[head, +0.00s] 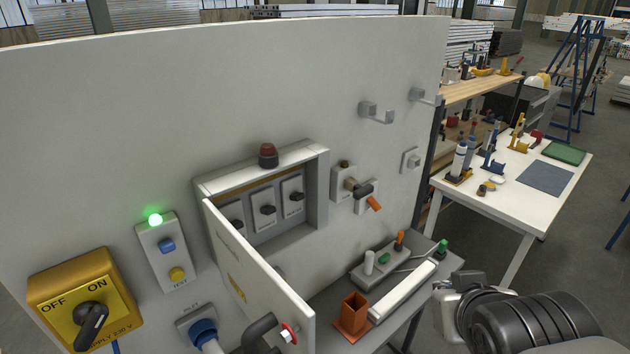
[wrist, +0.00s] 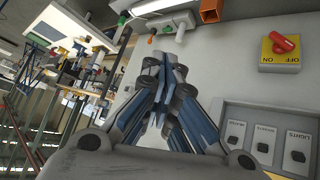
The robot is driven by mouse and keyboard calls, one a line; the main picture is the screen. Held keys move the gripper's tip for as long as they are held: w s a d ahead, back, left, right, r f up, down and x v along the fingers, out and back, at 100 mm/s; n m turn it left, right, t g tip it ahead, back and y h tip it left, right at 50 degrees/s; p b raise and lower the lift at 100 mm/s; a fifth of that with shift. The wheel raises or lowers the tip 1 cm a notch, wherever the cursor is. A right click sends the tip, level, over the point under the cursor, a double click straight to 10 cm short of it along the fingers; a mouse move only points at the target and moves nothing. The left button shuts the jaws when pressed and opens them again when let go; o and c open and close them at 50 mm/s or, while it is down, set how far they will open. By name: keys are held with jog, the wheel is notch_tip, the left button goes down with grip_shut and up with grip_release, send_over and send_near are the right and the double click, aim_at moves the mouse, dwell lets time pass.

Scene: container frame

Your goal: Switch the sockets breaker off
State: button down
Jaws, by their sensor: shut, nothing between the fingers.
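The breaker box (head: 321,190) is on the grey wall panel, its white door (head: 255,275) swung open. Several breakers with black toggles are inside, including a middle one (head: 266,210) and a right one (head: 293,197); the door partly hides the left one (head: 236,220). In the wrist view, the breakers stand at lower right: one labelled LIGHTS (wrist: 296,155), a middle one (wrist: 265,144) and a left one (wrist: 236,133). The other labels are too small to read surely. My gripper (wrist: 165,68) is shut and empty, apart from the breakers. Its fingertips are not clear in the head view.
A yellow OFF/ON box (head: 84,300) with a black knob is at lower left. Beside the door is a blue plug (head: 203,333). A shelf below holds an orange holder (head: 352,315) and a white bar (head: 403,290). The wrist view shows a yellow plate with a red switch (wrist: 284,45).

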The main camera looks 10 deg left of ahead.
jog(key=w+a+r+n+t+y+p, duration=0.1)
jog(key=w+a+r+n+t+y, duration=0.1)
jog(key=w+a, duration=0.3)
jog(key=n+y+p, duration=0.4)
jog(key=n+y, duration=0.2)
jog(key=y, duration=0.5)
send_near(268, 210)
jog(key=r, duration=0.1)
jog(key=d+r, duration=0.1)
jog(key=r, duration=0.1)
jog(key=shift+s+d, duration=0.2)
jog(key=shift+d, duration=0.05)
jog(key=x, duration=1)
jog(key=shift+w+f+b, duration=0.1)
jog(key=shift+f+b, duration=0.05)
jog(key=shift+b, duration=0.45)
